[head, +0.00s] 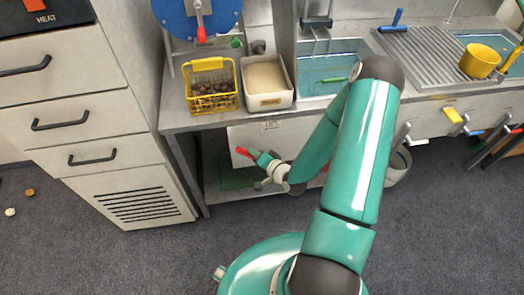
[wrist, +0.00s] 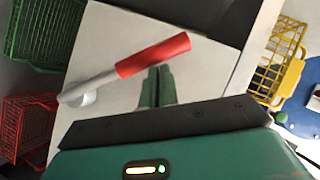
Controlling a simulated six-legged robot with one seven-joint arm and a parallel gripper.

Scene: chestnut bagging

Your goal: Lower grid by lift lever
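A lever with a red handle (wrist: 153,55) and a grey arm is mounted on a white panel (wrist: 205,70) in the wrist view. Its red handle also shows in the head view (head: 243,152), below the counter. My gripper (wrist: 156,70) has its two green fingers side by side, shut with nothing seen between them. The fingertips are close to the lower edge of the red handle; I cannot tell whether they touch it. In the head view my gripper (head: 259,157) is just right of the handle. I cannot tell for certain which part is the grid.
A yellow basket of chestnuts (head: 218,106) and a white bin (head: 266,98) stand on the counter above. A green basket (wrist: 48,28) and a red basket (wrist: 24,128) are at the left in the wrist view. A blue disc (head: 180,18) stands behind the counter.

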